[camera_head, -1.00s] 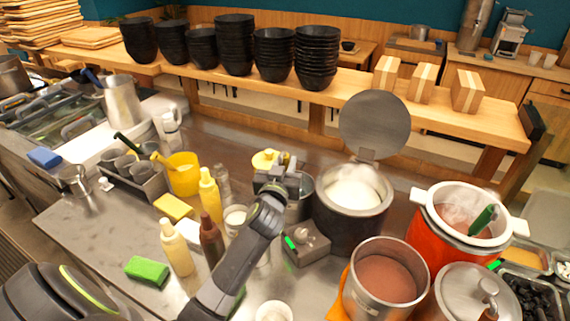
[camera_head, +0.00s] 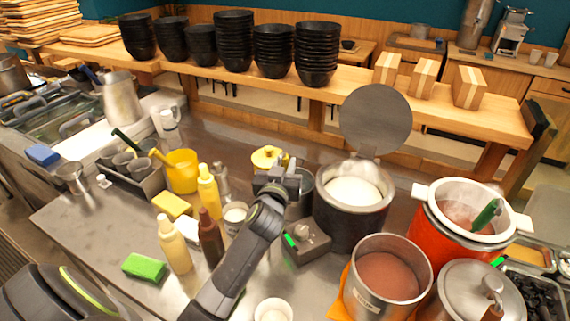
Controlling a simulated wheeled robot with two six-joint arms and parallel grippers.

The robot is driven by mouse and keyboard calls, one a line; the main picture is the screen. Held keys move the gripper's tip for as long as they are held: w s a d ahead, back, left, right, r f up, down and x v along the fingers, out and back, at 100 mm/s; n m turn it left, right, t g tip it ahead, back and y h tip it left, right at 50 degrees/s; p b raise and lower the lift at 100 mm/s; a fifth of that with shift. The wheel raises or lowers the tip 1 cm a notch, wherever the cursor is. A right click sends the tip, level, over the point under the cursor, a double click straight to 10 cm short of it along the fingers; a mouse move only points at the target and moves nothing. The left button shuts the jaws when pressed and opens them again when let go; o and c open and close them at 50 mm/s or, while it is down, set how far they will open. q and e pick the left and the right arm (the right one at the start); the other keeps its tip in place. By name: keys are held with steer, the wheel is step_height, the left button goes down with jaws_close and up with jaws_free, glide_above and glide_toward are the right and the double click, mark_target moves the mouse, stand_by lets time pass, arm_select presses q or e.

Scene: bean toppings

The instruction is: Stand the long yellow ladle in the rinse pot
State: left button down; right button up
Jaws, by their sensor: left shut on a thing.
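The yellow ladle shows only in part in the head view: a round yellow bowl (camera_head: 266,157) just behind my left gripper, and a short bit of yellow by the fingers. My left gripper (camera_head: 284,172) is shut on the ladle, above the middle of the counter; its own body hides the grasp and most of the handle. I cannot tell whether the ladle touches this pot. My right gripper is not in view.
A steel pot (camera_head: 382,285) and a red pot (camera_head: 450,237) stand further right. Sauce bottles (camera_head: 173,245) and a yellow pitcher (camera_head: 183,175) stand to the left. Free counter lies at the left.

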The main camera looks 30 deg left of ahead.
arm_select(q)
steer(key=c, duration=1.1)
jaws_free()
steer(key=s+r+p, duration=0.1)
steer(key=r+p, duration=0.3)
steer(key=s+r+p, duration=0.1)
steer(key=r+p, duration=0.3)
steer(key=s+r+p, duration=0.1)
steer(key=r+p, duration=0.2)
steer(key=r, duration=0.1)
steer(key=shift+s+d+r+p, duration=0.1)
steer(key=shift+d+r+p, duration=0.1)
steer(key=shift+r+p, duration=0.15)
steer(key=shift+f, duration=0.2)
